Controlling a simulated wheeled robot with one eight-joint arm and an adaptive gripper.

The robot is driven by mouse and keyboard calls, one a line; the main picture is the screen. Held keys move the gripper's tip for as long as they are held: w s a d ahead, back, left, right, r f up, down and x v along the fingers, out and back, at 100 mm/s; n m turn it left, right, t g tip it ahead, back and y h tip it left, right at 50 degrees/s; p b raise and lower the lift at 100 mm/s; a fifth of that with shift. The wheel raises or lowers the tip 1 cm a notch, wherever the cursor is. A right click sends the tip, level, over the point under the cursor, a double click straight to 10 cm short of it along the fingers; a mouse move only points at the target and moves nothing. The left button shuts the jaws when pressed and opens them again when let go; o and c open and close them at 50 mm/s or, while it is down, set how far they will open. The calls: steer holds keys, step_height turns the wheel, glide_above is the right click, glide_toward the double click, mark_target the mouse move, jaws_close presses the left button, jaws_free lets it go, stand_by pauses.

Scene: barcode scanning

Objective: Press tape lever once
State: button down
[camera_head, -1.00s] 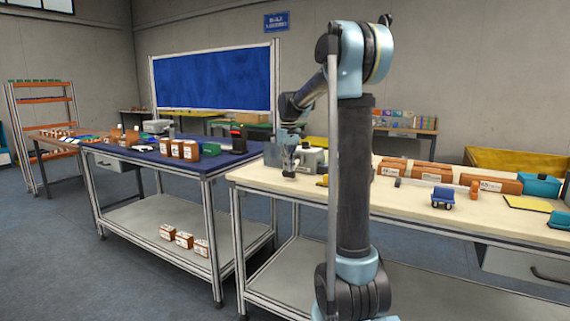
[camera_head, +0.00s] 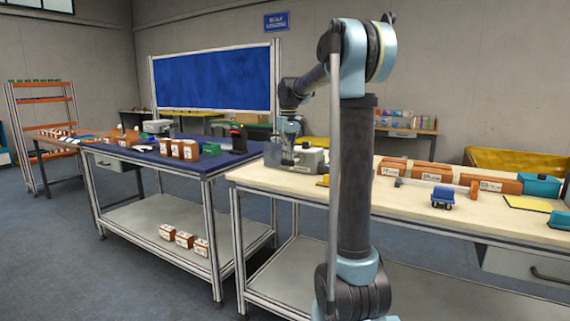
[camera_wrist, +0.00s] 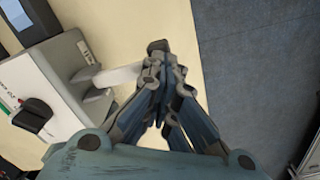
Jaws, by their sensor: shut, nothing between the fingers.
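A light grey machine (camera_head: 310,158), which looks like the tape dispenser, stands at the left end of the pale table. In the wrist view, the machine (camera_wrist: 62,78) is at the left, with a black knob and small green and red marks. A pale bar (camera_wrist: 118,77), possibly the lever, sticks out from its side towards my fingers. A dark piece (camera_wrist: 157,44) shows just beyond the fingertips. My gripper (camera_wrist: 157,65) is shut and empty, its fingertips overlapping the bar's end in view. I cannot tell whether they touch. In the head view, my gripper (camera_head: 288,146) is small beside the machine.
Brown boxes (camera_head: 433,172), a blue toy truck (camera_head: 442,197), a teal box (camera_head: 539,185) and a yellow mat (camera_head: 528,203) lie further right on the pale table. A blue-topped table (camera_head: 205,163) stands to the left. The table edge and floor show in the wrist view.

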step_height(320, 180, up, 8)
steer(key=shift+r, duration=0.2)
stand_by(0.5)
